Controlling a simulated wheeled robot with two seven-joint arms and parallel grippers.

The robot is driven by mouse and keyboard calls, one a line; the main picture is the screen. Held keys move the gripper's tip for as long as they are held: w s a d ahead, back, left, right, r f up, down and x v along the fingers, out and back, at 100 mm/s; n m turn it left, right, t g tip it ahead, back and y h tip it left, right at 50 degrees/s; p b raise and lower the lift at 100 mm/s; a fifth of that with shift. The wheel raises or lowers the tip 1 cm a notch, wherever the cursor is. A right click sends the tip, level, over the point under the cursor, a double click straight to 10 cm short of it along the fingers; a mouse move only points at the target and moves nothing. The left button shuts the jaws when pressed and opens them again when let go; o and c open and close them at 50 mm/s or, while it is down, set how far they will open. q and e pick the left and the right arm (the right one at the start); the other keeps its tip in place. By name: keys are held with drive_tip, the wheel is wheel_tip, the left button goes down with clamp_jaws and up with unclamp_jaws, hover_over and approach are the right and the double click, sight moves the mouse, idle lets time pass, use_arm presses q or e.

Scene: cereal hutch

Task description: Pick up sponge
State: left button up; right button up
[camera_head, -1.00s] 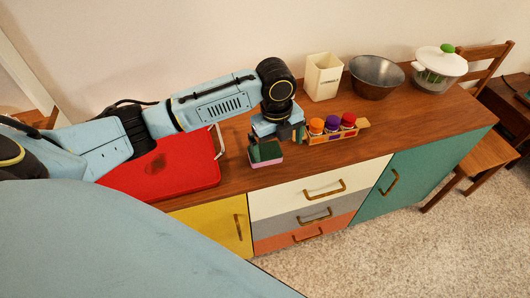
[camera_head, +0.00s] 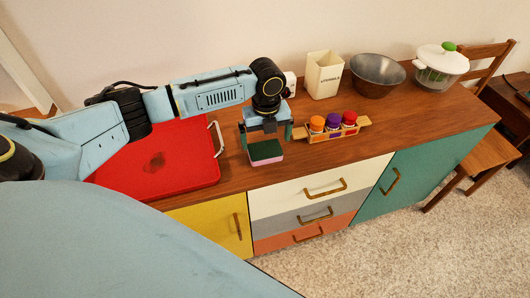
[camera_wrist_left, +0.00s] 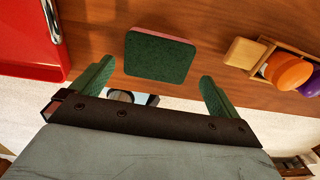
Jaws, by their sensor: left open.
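The sponge (camera_head: 265,152), dark green on top with a pink underside, lies on the wooden counter near its front edge, above the seam between the yellow door and the white drawer. My left gripper (camera_head: 267,136) is open just above and behind it, with a finger toward each side. In the left wrist view the sponge (camera_wrist_left: 159,56) lies beyond the green fingertips of the gripper (camera_wrist_left: 154,80), centred between them with space on both sides. Nothing is held. My right gripper is not in view.
A red tray (camera_head: 190,172) with a metal handle is left of the sponge. A wooden rack (camera_head: 364,122) of orange, purple and red-capped jars stands close on the right. A cream utensil holder (camera_head: 323,75), metal bowl (camera_head: 377,76) and lidded pot (camera_head: 440,68) stand behind.

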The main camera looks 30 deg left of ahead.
sight(265, 149)
use_arm(q)
wheel_tip(265, 149, down, 4)
drive_tip(key=shift+s+a+f+b, duration=0.1)
drive_tip(key=shift+a+f+b, duration=0.1)
drive_tip(key=shift+b, duration=0.1)
drive_tip(key=shift+c, duration=0.4)
drive_tip(key=c, duration=0.7)
wheel_tip(265, 149, up, 10)
drive_tip(key=shift+r+p, duration=0.1)
drive_tip(key=shift+p, duration=0.65)
drive_tip(key=o, duration=0.4)
drive_tip(key=shift+d, duration=0.1)
drive_tip(key=c, duration=0.3)
